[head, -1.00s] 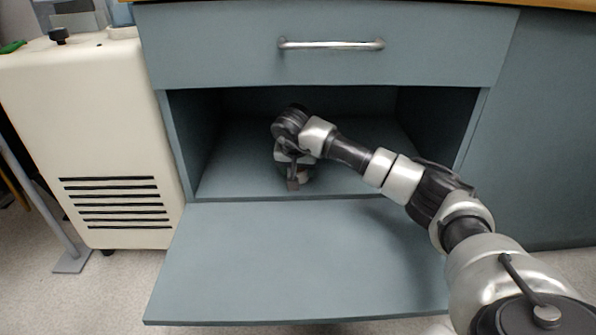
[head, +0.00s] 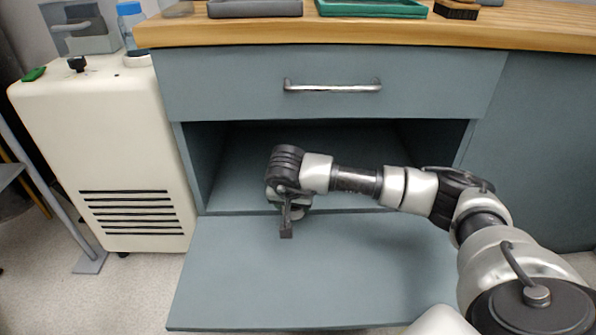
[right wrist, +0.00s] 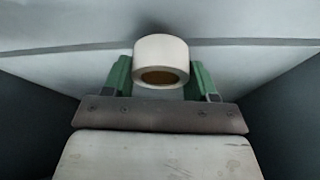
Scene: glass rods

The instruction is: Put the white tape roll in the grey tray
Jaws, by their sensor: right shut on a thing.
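The white tape roll (right wrist: 161,55) shows in the right wrist view, held between the two green fingers of my right gripper (right wrist: 160,80). The gripper is shut on it. In the head view my right gripper (head: 287,222) is at the front edge of the open cabinet compartment, over the lowered door, and the arm hides the roll there. A grey tray (head: 255,9) stands on the wooden counter at the top of the head view, partly cut off. My left gripper is not in view.
A green tray (head: 372,9) and a dark brush-like block (head: 456,10) stand on the counter (head: 400,32) right of the grey tray. The lowered door (head: 300,285) juts out below a closed drawer (head: 330,85). A cream cabinet (head: 95,150) stands at left.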

